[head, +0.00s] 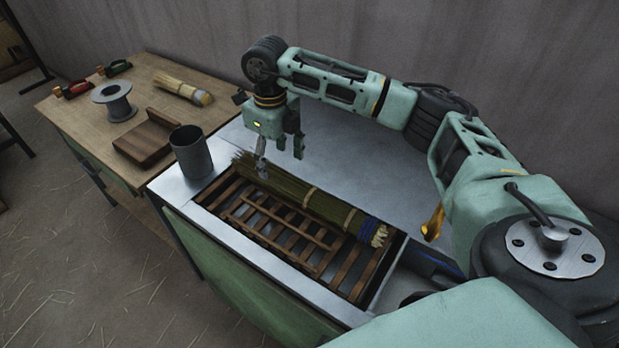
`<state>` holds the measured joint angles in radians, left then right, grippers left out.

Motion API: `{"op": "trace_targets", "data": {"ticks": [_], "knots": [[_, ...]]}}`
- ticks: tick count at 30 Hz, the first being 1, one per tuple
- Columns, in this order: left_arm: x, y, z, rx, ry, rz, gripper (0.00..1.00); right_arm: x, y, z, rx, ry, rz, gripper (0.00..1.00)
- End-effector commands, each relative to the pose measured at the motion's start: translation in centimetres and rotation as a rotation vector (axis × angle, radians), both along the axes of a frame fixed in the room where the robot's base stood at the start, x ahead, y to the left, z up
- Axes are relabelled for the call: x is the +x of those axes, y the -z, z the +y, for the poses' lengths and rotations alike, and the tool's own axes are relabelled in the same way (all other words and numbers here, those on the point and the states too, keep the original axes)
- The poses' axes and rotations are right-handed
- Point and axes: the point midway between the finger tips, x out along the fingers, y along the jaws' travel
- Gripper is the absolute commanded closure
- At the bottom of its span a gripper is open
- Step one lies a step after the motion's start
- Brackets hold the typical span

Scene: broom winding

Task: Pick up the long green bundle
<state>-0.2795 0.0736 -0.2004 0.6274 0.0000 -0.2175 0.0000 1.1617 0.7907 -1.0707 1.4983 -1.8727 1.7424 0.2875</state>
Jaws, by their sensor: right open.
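The long green bundle (320,203) lies across the slatted wooden rack in the metal-topped bench, along the rack's far side. It has pale ties along it, a blue band near its right end and pale cut ends there. My right gripper (280,163) is open and points down just above the bundle's left, bushy end. One finger hangs in front of that end and the other is to its right; I cannot tell whether either touches it. My left gripper is not in view.
A grey metal cup (192,153) stands left of the rack (275,232). The wooden table (85,128) behind holds a wire spool (114,101), a wooden block (146,140), a short straw bundle (183,89) and red and green-handled tools. The metal top (350,160) beyond the bundle is clear.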

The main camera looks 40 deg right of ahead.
Motion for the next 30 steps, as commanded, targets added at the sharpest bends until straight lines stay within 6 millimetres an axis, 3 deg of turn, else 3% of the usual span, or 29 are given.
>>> {"op": "trace_targets", "data": {"ticks": [2,9,21,30], "knots": [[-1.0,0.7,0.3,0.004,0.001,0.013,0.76,0.0,0.7,-0.1,-0.002,0.001,0.000,0.35],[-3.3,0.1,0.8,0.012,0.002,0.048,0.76,0.0,2.9,-0.1,-0.001,0.001,0.004,0.35],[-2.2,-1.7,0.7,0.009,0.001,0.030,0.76,0.3,8.0,-0.2,0.000,0.001,0.003,0.35],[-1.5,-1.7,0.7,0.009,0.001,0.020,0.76,0.4,8.3,-0.2,0.000,0.000,0.000,0.38]]}}
